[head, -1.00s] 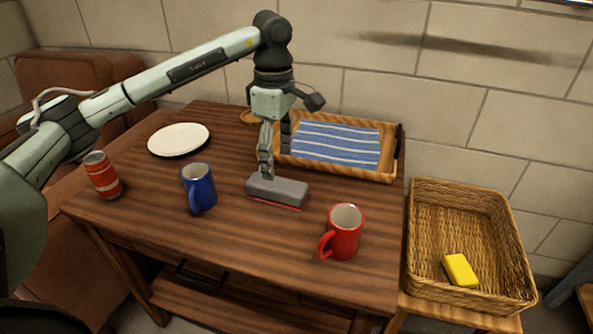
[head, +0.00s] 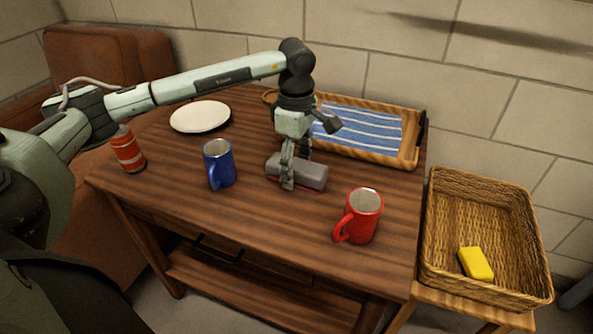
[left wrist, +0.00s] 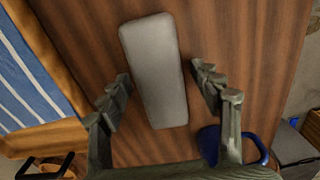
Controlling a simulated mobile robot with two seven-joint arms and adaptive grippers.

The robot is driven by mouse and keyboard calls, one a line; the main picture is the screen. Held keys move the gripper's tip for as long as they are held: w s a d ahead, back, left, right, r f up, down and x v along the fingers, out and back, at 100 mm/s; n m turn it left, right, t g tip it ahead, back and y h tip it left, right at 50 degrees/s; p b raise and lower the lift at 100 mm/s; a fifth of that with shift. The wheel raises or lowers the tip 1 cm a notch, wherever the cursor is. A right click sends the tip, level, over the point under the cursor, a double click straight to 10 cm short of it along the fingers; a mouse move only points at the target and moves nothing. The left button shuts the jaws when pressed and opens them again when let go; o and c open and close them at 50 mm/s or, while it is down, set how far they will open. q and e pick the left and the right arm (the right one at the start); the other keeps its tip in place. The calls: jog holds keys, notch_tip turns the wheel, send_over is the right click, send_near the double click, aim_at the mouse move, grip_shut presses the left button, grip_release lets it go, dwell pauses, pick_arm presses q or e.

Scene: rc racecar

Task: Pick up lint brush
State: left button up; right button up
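The lint brush (head: 312,175) is a grey block with a red underside, lying on the wooden table between the blue mug and the red mug. It shows as a long grey block in the left wrist view (left wrist: 155,72). My left gripper (head: 295,180) is down over the brush. In the left wrist view its two fingers (left wrist: 160,82) stand open on either side of the brush, with gaps on both sides. My right gripper is in neither current view.
A blue mug (head: 219,166) stands left of the brush and a red mug (head: 361,217) to the front right. A tray with a striped cloth (head: 365,128) lies behind. A white plate (head: 200,116) and red can (head: 127,150) are left. A wicker basket (head: 447,200) holds a yellow sponge (head: 476,264).

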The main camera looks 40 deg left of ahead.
pick_arm(q)
jog(key=c, duration=1.1)
jog(key=shift+o, duration=0.2)
jog(key=shift+r, duration=0.15)
